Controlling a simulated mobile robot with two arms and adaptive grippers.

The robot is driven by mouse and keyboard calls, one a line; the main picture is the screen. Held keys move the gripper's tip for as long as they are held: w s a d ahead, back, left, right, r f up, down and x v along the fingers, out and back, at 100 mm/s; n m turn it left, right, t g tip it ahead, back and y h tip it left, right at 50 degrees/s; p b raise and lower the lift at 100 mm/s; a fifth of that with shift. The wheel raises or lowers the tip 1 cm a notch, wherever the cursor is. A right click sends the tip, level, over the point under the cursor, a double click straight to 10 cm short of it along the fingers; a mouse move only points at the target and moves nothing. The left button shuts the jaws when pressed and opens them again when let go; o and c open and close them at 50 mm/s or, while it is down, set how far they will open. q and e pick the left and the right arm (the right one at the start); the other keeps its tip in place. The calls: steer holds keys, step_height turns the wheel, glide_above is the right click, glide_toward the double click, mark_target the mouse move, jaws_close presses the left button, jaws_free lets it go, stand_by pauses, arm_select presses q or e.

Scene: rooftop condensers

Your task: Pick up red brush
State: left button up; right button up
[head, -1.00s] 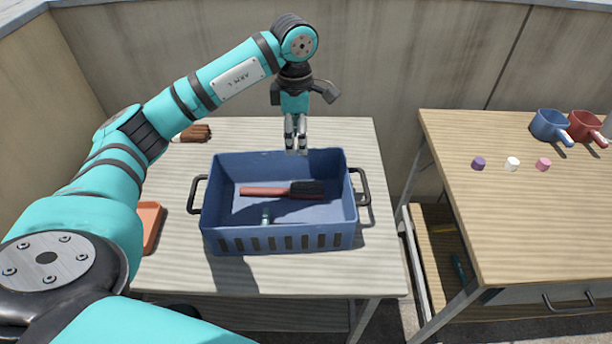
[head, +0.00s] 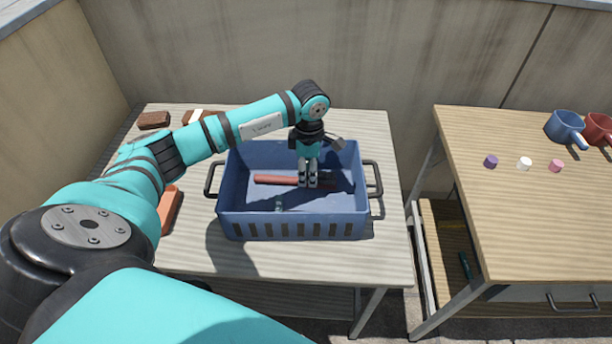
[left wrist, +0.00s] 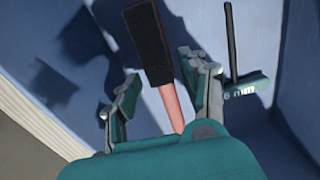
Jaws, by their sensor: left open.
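The red brush (head: 275,180) lies in the blue crate (head: 290,227), with its red handle to the left and its dark bristle head to the right, partly hidden by my gripper in the head view. My left gripper (head: 308,186) points down into the crate at the brush. In the left wrist view the brush (left wrist: 150,45) runs between the fingers of my left gripper (left wrist: 160,95), which are apart with a gap on both sides. I cannot tell from these frames whether they are level with the brush. My right gripper is not in view.
A teal tool marked 6 mm (left wrist: 247,86) also lies in the crate. Brown blocks (head: 154,120) and an orange tray (head: 170,208) are on the same table. A second table (head: 540,220) at the right bears small colored pieces and a blue mug (head: 565,127).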

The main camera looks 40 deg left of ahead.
arm_select(q)
steer(key=shift+f, duration=1.25)
jaws_close()
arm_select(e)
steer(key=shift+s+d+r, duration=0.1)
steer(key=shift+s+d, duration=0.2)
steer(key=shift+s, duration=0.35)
arm_select(q)
steer(key=shift+r, duration=0.15)
